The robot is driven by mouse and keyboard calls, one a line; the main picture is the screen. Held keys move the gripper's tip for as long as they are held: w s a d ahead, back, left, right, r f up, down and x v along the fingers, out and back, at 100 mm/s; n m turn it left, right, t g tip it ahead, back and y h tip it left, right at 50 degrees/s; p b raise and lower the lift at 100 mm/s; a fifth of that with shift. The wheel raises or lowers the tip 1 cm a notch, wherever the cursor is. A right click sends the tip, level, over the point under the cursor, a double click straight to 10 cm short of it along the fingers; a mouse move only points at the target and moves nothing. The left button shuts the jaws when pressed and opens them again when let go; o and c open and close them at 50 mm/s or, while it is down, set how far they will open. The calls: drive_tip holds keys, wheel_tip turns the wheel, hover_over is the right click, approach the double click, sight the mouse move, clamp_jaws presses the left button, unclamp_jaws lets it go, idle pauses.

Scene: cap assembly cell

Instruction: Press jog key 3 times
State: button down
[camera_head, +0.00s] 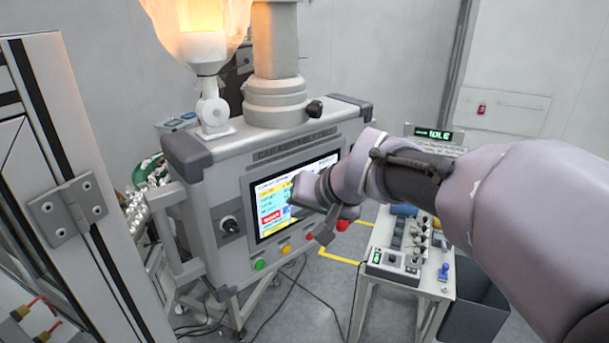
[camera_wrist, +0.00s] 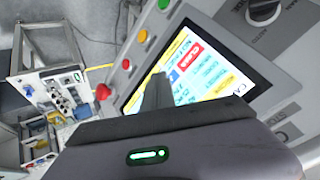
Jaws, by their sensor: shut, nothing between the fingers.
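The control panel (camera_head: 225,262) is a grey box with a lit touchscreen (camera_head: 268,204) that shows yellow and teal keys and one red key. Which on-screen key is the jog key cannot be read. My gripper (camera_wrist: 157,92) is shut and empty, its fingertips in front of the screen. Whether they touch the screen cannot be told.
Below the screen are a green button (camera_head: 260,265), a yellow button (camera_head: 285,249) and a red emergency knob (camera_wrist: 103,91). A rotary switch (camera_head: 230,225) sits left of the screen. A small bench (camera_head: 385,277) with devices stands right. A framed door (camera_head: 75,200) stands at the left.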

drive_tip(key=shift+s, duration=0.1)
drive_tip(key=shift+s+d+f+b, duration=0.15)
drive_tip(key=shift+s+d+b, duration=0.2)
drive_tip(key=shift+b, duration=0.15)
drive_tip(key=shift+s+d, duration=0.1)
drive_tip(key=s+d+b, duration=0.1)
drive_tip(key=s, duration=0.1)
drive_tip(key=s+d+b, duration=0.1)
drive_tip(key=d, duration=0.1)
drive_tip(key=shift+s+d+b, duration=0.2)
drive_tip(key=shift+s+b, duration=0.1)
drive_tip(key=shift+s, duration=0.05)
drive_tip(key=shift+w, duration=0.1)
idle(4.5)
